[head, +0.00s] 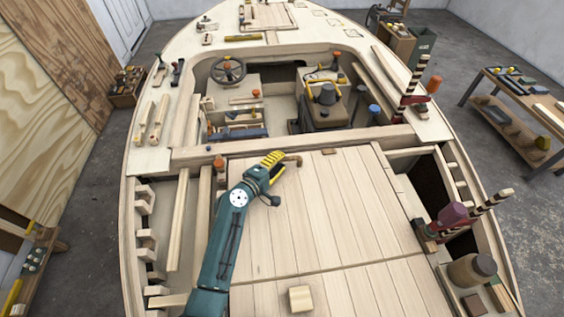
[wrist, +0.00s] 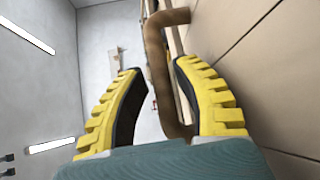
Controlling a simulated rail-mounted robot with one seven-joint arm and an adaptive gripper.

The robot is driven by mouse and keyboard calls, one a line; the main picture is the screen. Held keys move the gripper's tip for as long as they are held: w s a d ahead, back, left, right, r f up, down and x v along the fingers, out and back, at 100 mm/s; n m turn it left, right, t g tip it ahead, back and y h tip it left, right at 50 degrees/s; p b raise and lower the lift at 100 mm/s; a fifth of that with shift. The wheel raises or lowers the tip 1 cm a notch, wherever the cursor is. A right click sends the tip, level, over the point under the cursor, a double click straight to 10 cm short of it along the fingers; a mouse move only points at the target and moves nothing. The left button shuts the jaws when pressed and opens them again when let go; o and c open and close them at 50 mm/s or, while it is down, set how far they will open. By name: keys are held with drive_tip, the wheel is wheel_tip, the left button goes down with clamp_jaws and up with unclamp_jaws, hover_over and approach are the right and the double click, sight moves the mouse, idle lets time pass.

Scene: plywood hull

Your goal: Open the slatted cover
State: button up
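The slatted cover (head: 325,215) is a wide panel of pale planks lying flat and closed in the middle of the hull. A brown bent handle (head: 294,158) stands at its far edge. My gripper (head: 277,162), with yellow ribbed fingers, is at this handle, low over the cover. In the wrist view, the handle (wrist: 158,60) runs between the two spread fingers (wrist: 155,75), close to the right finger. A gap shows between the handle and the left finger. I cannot tell whether the right finger touches it. The pale planked surface (wrist: 265,60) fills the right side there.
A small wooden block (head: 300,299) lies on the near planks. An orange-topped peg (head: 219,163) stands left of my gripper. A red clamp (head: 452,222) and a brown jar (head: 471,271) are at the right. The cockpit with a steering wheel (head: 228,71) lies beyond.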

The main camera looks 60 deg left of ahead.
drive_tip(key=shift+w+a+f, duration=0.1)
drive_tip(key=shift+w+a, duration=0.2)
drive_tip(key=shift+w, duration=0.3)
clamp_jaws()
drive_tip(key=shift+s, duration=0.1)
